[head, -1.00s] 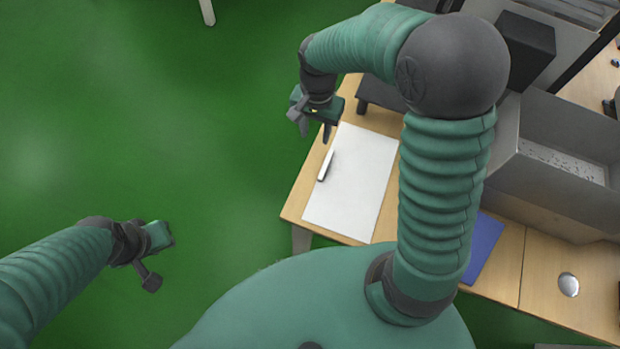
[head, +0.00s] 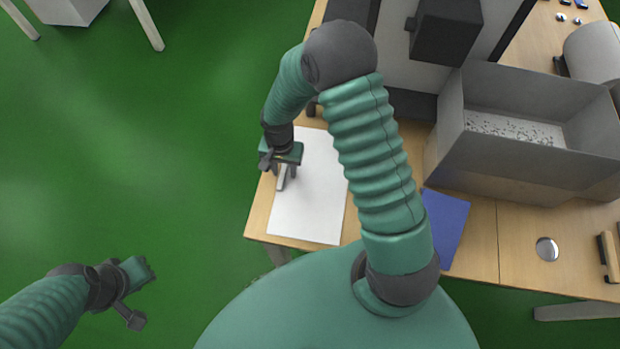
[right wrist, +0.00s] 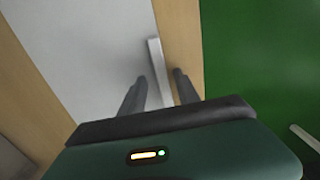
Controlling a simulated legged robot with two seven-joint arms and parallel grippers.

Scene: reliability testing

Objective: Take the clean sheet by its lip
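The clean sheet (head: 310,205) is a white rectangle lying flat on the wooden table. Its lip (head: 281,180) is a narrow pale bar at the left edge, partly hidden by my right gripper (head: 285,177). In the right wrist view the sheet (right wrist: 85,50) is at the left and the lip (right wrist: 159,72) runs between the two dark fingers of the right gripper (right wrist: 160,78). The fingers are apart, with gaps on both sides of the lip. My left gripper (head: 134,292) hangs over the green floor, away from the table; its finger opening is unclear.
A blue sheet (head: 446,225) lies right of the white one, partly behind my arm. A grey open bin (head: 555,162) with speckled contents stands at the right. A shiny round disc (head: 546,248) sits on the table (head: 482,250). Green floor is free at the left.

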